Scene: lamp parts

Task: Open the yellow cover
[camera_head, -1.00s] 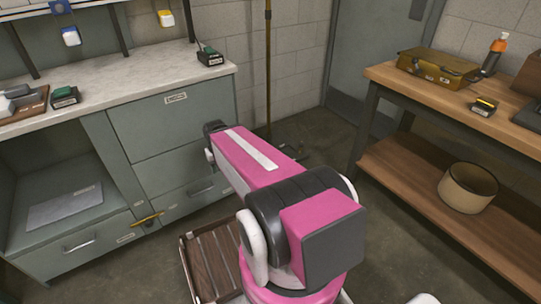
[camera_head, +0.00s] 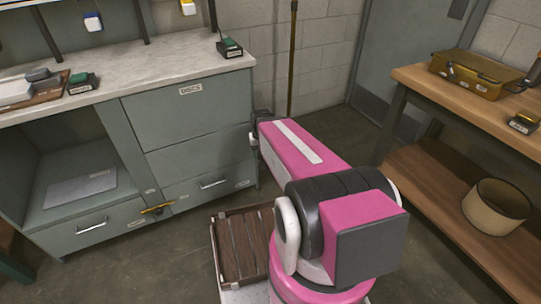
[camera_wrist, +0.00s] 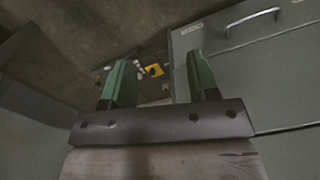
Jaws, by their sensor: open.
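A small dark box with a yellow top (camera_head: 523,122) sits on the right workbench in the head view. A yellow-and-white piece (camera_head: 187,7) hangs at the top edge, above the left counter. I cannot tell which of these is the yellow cover, or whether it is open. In the wrist view a small yellow piece (camera_wrist: 153,70) shows in the background between the fingers; I cannot match it to the head view. My gripper (camera_wrist: 160,80) has two green fingers spread apart with nothing held. In the head view its fingertips are hidden behind my pink arm.
A grey cabinet (camera_head: 190,110) with drawers stands left, with a yellow item (camera_head: 158,209) at its lower front. A slatted wooden tray (camera_head: 240,248) is beside my base. The workbench (camera_head: 470,98) holds a brass-coloured case (camera_head: 475,77); a round bin (camera_head: 497,206) is below. Some floor between is clear.

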